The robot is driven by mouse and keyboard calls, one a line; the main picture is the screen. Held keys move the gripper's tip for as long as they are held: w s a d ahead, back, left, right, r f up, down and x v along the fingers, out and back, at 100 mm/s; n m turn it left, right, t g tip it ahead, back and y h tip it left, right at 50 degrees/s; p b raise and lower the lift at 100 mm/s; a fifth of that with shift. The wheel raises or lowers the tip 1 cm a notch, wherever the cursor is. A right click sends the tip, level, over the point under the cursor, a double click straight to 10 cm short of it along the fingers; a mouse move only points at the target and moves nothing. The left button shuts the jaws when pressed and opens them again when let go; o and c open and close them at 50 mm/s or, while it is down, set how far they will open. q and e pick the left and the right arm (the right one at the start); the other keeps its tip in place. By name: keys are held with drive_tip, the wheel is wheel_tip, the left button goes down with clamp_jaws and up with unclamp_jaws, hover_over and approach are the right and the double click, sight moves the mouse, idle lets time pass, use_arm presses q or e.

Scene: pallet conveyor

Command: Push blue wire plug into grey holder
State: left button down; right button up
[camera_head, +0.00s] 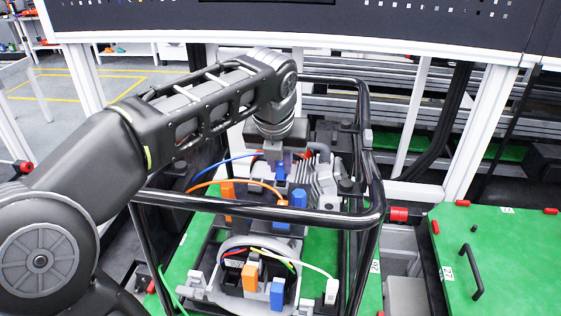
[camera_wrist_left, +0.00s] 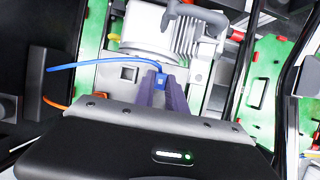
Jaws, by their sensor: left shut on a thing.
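My left gripper (camera_head: 283,166) reaches down over the far part of the assembly inside the black frame. It is shut on the blue wire plug (camera_head: 281,173). In the left wrist view the plug (camera_wrist_left: 160,82) sits between the purple fingertips (camera_wrist_left: 163,84), and a blue wire (camera_wrist_left: 90,63) runs off to the left. A light grey block with a dark square opening (camera_wrist_left: 129,74), which may be the grey holder, lies just left of the plug. The fingers hide the plug's underside, so I cannot tell whether it touches the holder. My right gripper is not in view.
A black tubular frame (camera_head: 262,208) surrounds the assembly. A finned grey motor (camera_head: 324,182) stands right of the gripper. Nearer are orange (camera_head: 250,277) and blue (camera_head: 277,294) plugs with loose wires. A green panel with a black handle (camera_head: 471,271) lies at right.

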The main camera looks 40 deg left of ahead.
use_arm(q)
drive_tip(key=shift+f+b, duration=0.6)
drive_tip(key=shift+f, duration=0.3)
drive_tip(key=c, duration=1.3)
unclamp_jaws()
drive_tip(key=shift+v, duration=3.9)
